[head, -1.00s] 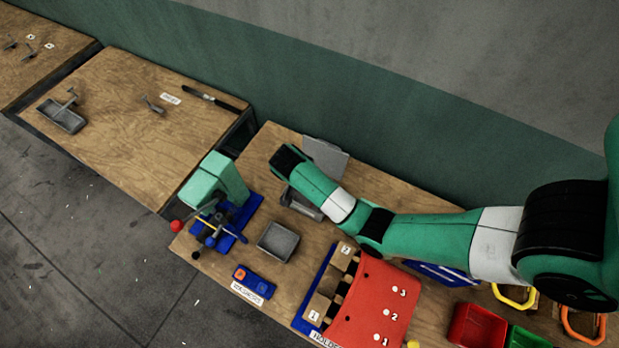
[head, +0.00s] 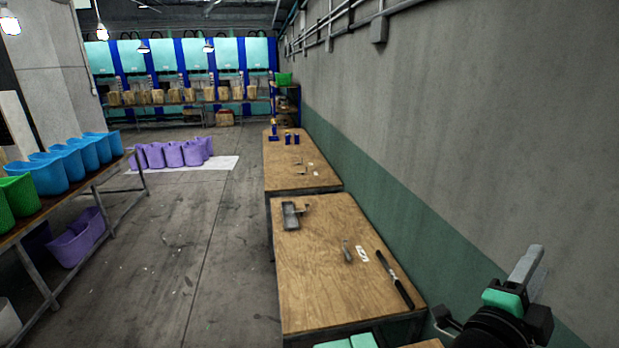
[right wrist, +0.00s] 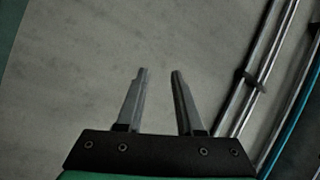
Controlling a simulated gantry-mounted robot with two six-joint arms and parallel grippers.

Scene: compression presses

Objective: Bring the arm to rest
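My right gripper (head: 524,272) is at the lower right of the head view, raised in front of the grey and green wall. In the right wrist view its two grey fingers (right wrist: 160,74) stand apart with nothing between them, so it is open and empty. Pale wall lies behind the fingers. Most of the right arm is out of the head view. My left gripper is not in view.
A wooden bench (head: 325,265) holds a grey tray (head: 291,215), a small metal part and a black-handled tool (head: 394,279). Another bench (head: 297,170) stands beyond. Left is a table with blue bins (head: 62,160). Purple bins (head: 174,154) stand on the floor. The middle floor is clear.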

